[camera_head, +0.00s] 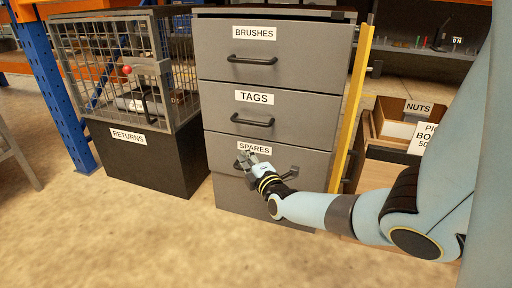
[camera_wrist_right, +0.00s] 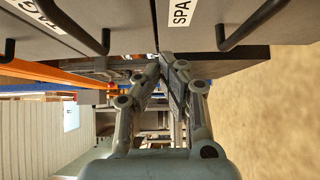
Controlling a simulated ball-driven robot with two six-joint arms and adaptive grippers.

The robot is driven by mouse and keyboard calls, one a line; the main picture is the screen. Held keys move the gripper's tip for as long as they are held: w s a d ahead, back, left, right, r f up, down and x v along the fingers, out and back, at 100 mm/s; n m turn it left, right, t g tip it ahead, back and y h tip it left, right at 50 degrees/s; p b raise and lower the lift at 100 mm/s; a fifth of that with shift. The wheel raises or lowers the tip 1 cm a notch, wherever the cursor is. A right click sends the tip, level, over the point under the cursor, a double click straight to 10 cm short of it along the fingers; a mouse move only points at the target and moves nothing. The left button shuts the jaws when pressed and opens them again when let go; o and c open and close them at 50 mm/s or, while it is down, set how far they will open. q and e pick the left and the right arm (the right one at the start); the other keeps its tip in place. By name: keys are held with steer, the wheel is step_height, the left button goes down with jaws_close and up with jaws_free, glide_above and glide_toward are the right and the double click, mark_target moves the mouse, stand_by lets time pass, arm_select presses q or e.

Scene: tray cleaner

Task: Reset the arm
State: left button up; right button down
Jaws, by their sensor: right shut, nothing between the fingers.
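My right arm (camera_head: 330,208) reaches in from the right in the head view. Its gripper (camera_head: 247,157) is in front of the SPARES drawer (camera_head: 310,163), near that drawer's handle and label, and partly covers the handle. In the right wrist view the fingers of the right gripper (camera_wrist_right: 168,58) come together at the tips with nothing between them. The SPARES handle (camera_wrist_right: 224,38) shows there just right of the tips, apart from them in the picture. I cannot tell whether the SPARES drawer is fully flush. My left gripper is not in view.
The grey cabinet also has BRUSHES (camera_head: 290,65) and TAGS (camera_head: 300,122) drawers, both looking closed. A wire cage on a black RETURNS box (camera_head: 165,165) stands left. A yellow post (camera_head: 352,110) and a NUTS bin (camera_head: 385,125) are right. The floor in front is clear.

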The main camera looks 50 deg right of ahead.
arm_select(q)
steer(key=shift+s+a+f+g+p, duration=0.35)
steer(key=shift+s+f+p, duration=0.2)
steer(key=shift+p, duration=0.1)
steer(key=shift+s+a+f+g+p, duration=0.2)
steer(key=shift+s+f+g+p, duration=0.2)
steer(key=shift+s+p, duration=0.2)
arm_select(e)
steer(key=v, duration=0.6)
steer(key=shift+s, duration=0.2)
